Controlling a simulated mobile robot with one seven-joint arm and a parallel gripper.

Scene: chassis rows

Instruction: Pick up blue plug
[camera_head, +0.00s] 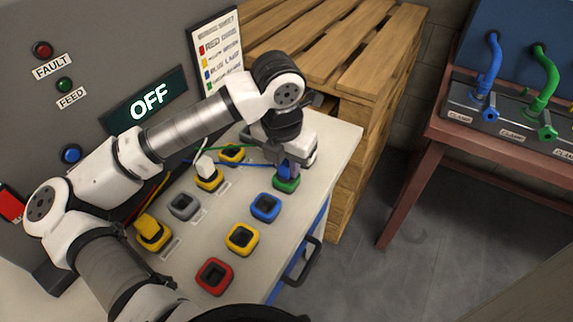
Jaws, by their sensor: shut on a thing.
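The blue plug (285,172) is at the green socket (286,184) on the right side of the white panel top. My gripper (287,163) is above that socket, shut on the blue plug. The plug is upright and partly hidden by the fingers. I cannot tell whether it sits in the green socket or just above it. A blue cable (232,163) runs left across the panel behind the gripper. A blue socket (265,207) nearby has no plug in it.
A yellow plug (147,224) and a white plug (205,165) stand in yellow-rimmed sockets. A red socket (215,275), a yellow socket (242,239) and a grey socket (184,206) are empty. A sign (149,104) reads OFF. Wooden pallets (335,40) stand behind; a clamp table (440,135) is right.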

